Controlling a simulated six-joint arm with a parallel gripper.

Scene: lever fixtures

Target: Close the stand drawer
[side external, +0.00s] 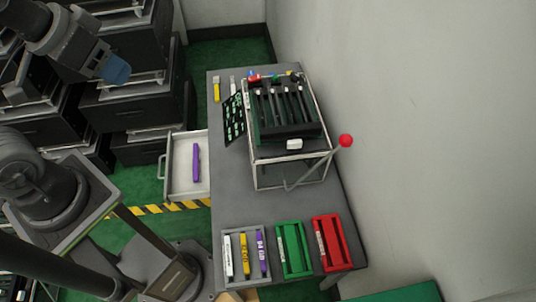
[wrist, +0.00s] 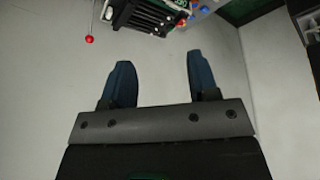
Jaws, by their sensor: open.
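The stand drawer (side external: 187,166) is a light grey open tray sticking out from the left side of the grey stand (side external: 222,190) in the side view. A purple stick (side external: 196,162) lies inside it. Its handle (side external: 161,166) is on its left end. My gripper (side external: 116,70) is at the upper left in the side view, above and well apart from the drawer. In the wrist view, my gripper (wrist: 163,84) shows two blue fingers spread apart with nothing between them. The drawer is not in the wrist view.
A machine frame (side external: 290,120) with a red-knobbed lever (side external: 346,141) stands on the table. Grey, green (side external: 294,248) and red (side external: 333,242) trays sit at the near end. Black cabinets (side external: 125,105) stand at the left. A wall (side external: 430,120) is at the right.

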